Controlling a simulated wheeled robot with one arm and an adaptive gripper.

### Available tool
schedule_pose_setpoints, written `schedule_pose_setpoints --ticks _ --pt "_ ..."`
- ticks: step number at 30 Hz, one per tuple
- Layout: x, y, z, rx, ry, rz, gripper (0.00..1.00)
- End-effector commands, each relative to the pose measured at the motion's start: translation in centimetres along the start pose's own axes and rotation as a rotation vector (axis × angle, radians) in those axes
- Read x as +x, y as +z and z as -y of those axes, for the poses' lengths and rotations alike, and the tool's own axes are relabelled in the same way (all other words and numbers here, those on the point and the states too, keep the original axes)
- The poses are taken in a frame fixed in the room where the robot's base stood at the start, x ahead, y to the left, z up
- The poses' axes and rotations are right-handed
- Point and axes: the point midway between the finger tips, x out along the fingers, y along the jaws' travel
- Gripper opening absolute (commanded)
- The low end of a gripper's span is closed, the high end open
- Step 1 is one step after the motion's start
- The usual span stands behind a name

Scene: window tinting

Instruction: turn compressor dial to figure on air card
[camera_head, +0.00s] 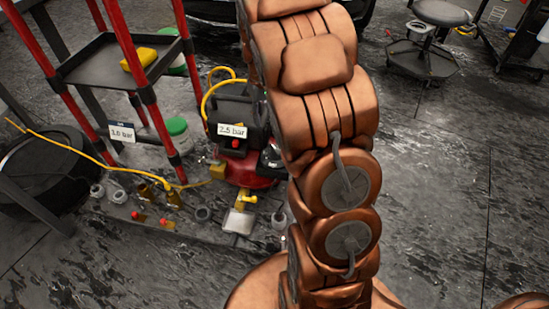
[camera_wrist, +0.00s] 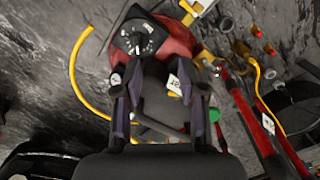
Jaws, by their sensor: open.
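The red and black compressor (camera_head: 238,170) stands on the floor, left of my arm in the head view, partly hidden by the arm. A white card on it (camera_head: 232,130) reads 2.5 bar. A second white card (camera_head: 122,131), by the red-legged cart, reads 1.0 bar. In the wrist view the black dial (camera_wrist: 138,38) with white marks faces the camera on the compressor's red body (camera_wrist: 178,42); its setting is too small to read. My gripper (camera_wrist: 160,86) is open, its fingers apart and below the dial in the picture, not around it. A small white card (camera_wrist: 174,83) shows between the fingers.
A red-legged cart (camera_head: 92,60) stands behind at the left, with a yellow sponge (camera_head: 139,58) on its shelf. A yellow hose (camera_head: 75,148) runs to fittings on the floor. A stool (camera_head: 440,14) stands at the back right. The right floor is clear.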

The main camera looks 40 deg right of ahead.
Motion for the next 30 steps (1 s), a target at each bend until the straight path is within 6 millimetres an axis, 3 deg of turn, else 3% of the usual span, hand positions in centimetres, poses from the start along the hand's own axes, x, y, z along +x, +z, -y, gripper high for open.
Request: schedule_pose_setpoints --ticks 1,6,12,23,30 --pt "3.4 -1.1 -0.9 0.004 -0.002 0.001 0.41" --pt "9.5 -4.2 -3.5 0.002 -0.007 -0.014 0.41" --pt "14.4 -6.6 -5.7 -0.003 -0.013 -0.03 0.41" --pt "16.9 -7.5 -6.5 -0.005 -0.015 -0.036 0.41" --pt "19.9 -7.6 -6.5 -0.005 -0.016 -0.036 0.41"
